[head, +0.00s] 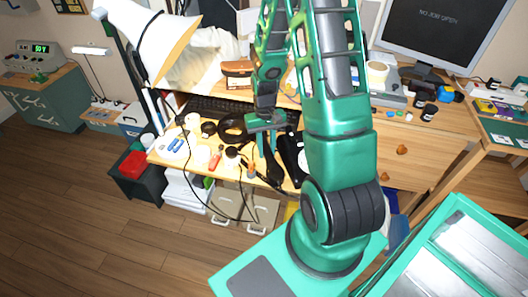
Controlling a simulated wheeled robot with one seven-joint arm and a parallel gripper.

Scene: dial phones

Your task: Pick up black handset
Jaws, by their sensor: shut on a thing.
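My gripper (266,126) reaches down over the front of the wooden desk, near the middle of the head view. It is shut on the black handset (271,168), a long dark shape that shows just below the fingers. The fingers partly hide its upper end. Another black object (292,155), perhaps the phone's body, is right beside it and partly hidden by my arm. I cannot tell whether the handset touches it or the surface.
Black headphones (234,128), a red-handled tool (215,158) and blue batteries (174,144) lie to the left on the pull-out surface. A keyboard (205,106) is behind. A dark cable hangs over the front edge. A white lamp (150,38) stands at left.

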